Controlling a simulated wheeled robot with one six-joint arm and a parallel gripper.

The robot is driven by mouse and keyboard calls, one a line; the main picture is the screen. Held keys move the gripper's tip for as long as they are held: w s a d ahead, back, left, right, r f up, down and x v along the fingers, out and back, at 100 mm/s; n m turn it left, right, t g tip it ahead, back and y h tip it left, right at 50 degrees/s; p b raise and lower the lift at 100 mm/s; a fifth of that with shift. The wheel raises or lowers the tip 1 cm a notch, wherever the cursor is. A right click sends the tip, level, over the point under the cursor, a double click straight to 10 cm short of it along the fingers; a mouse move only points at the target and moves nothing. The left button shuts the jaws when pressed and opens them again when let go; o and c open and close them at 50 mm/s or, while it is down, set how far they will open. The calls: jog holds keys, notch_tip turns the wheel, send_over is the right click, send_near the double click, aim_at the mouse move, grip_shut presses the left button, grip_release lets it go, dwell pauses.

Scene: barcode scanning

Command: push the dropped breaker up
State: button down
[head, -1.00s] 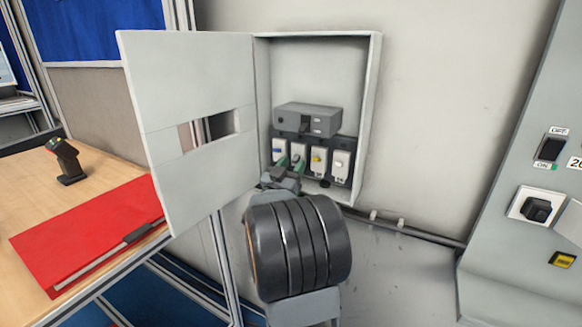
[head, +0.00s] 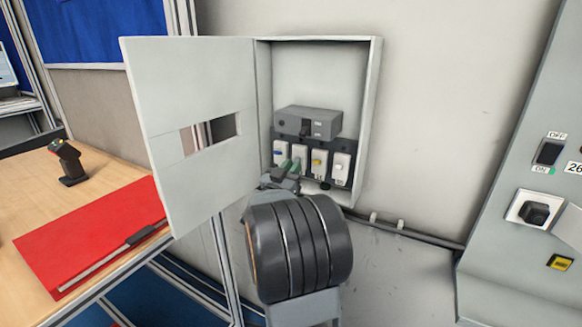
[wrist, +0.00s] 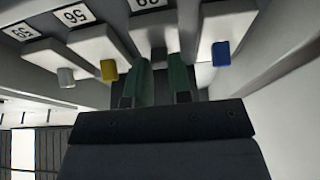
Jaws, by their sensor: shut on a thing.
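A row of breakers sits low in the open grey electrical box (head: 372,110). In the head view, the blue-toggled breaker (head: 280,150) is leftmost, then the second breaker (head: 299,152), the yellow-toggled breaker (head: 319,160) and a white-toggled breaker (head: 341,167). My gripper (head: 290,168) is at the second breaker. In the wrist view, its green fingers (wrist: 162,82) are close together around that breaker's toggle, between the yellow toggle (wrist: 108,70) and the blue toggle (wrist: 221,53). The held toggle is mostly hidden, so its tilt cannot be read.
A grey main switch unit (head: 308,121) sits above the breakers. The box door (head: 190,85) hangs open at the left. A grey panel (head: 520,170) stands at the right.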

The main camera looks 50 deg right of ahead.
aim_at(298, 157)
notch_tip(298, 157, up, 3)
jog(key=y+p, duration=0.3)
jog(key=p, duration=0.4)
jog(key=shift+g, duration=0.3)
jog(key=y+p, duration=0.1)
jog(key=p, duration=0.4)
jog(key=r+g+y+p, duration=0.1)
jog(key=y+p, duration=0.1)
jog(key=p, duration=0.3)
jog(key=shift+y+p, duration=0.3)
jog(key=shift+p, duration=0.1)
jog(key=y+p, duration=0.1)
jog(key=p, duration=0.4)
jog(key=shift+d+y+p, duration=0.15)
jog(key=shift+y+p, duration=0.15)
jog(key=shift+y, duration=0.1)
jog(key=shift+f+g+p, duration=0.25)
jog(key=shift+g+p, duration=0.05)
jog(key=shift+p, duration=0.15)
jog(key=c, duration=1.2)
grip_release()
jog(key=shift+d+y, duration=0.2)
jog(key=shift+y, duration=0.1)
jog(key=shift+o, duration=0.8)
jog(key=shift+a, duration=0.15)
jog(key=v, duration=1.3)
jog(key=shift+a+p, duration=0.35)
jog(key=shift+a, duration=0.05)
jog(key=shift+s+a+r, duration=0.1)
jog(key=shift+s, duration=0.05)
